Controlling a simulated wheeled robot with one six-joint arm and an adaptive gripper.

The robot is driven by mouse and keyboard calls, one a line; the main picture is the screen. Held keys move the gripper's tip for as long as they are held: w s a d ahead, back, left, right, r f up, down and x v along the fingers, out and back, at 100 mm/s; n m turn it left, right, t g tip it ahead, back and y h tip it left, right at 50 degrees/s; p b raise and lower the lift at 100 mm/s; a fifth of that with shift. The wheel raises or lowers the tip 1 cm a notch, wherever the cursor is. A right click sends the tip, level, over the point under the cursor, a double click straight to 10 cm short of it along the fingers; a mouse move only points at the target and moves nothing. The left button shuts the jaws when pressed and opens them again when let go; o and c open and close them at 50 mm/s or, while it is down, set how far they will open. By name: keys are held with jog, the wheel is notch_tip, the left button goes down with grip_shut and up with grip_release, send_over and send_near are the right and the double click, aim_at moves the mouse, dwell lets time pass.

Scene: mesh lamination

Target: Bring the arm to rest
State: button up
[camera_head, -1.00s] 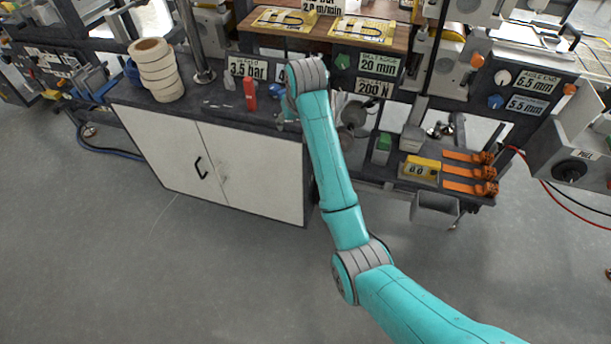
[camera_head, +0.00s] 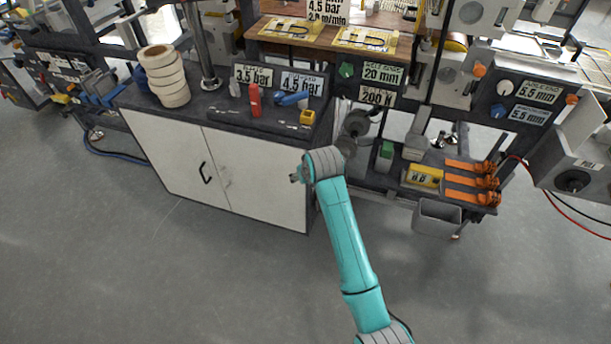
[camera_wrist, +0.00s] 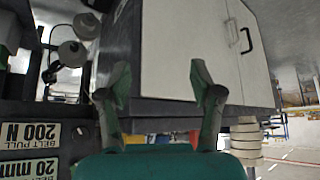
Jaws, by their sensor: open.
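My teal arm reaches up from the bottom of the head view, with its wrist in front of the right end of the white cabinet (camera_head: 255,180). My gripper (camera_head: 296,178) is small there, left of the wrist joint, and its fingers are hard to make out. In the wrist view my gripper (camera_wrist: 163,85) shows two dark green fingers spread wide apart with nothing between them. Behind the fingers are the dark counter edge and the white cabinet doors (camera_wrist: 185,50). The gripper is apart from the cabinet as far as I can tell.
On the counter (camera_head: 215,112) stand a stack of cream rolls (camera_head: 164,76), a red bottle (camera_head: 254,100), a blue item (camera_head: 291,99) and a yellow block (camera_head: 307,117). A shelf with orange clamps (camera_head: 470,182) and a grey bin (camera_head: 436,216) is at right. The floor in front is clear.

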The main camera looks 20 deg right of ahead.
jog(key=shift+f, duration=0.1)
dwell(0.5)
jog(key=s+f+t, duration=0.1)
jog(key=s+f, duration=0.3)
jog(key=s, duration=0.6)
jog(key=s+f+t, duration=0.2)
jog(key=s+f, duration=0.1)
jog(key=s, duration=0.6)
jog(key=s+f+t, duration=0.1)
jog(key=s+f, duration=0.3)
jog(key=s, duration=0.6)
jog(key=s+r+t, duration=0.2)
jog(key=s+r, duration=0.7)
jog(key=s, duration=0.3)
jog(key=s+r+t, duration=0.1)
jog(key=s+r, duration=0.8)
jog(key=s, duration=0.3)
jog(key=shift+s+r+t, duration=0.25)
jog(key=shift+s+t, duration=0.05)
jog(key=shift+t, duration=0.1)
jog(key=shift+c, duration=0.2)
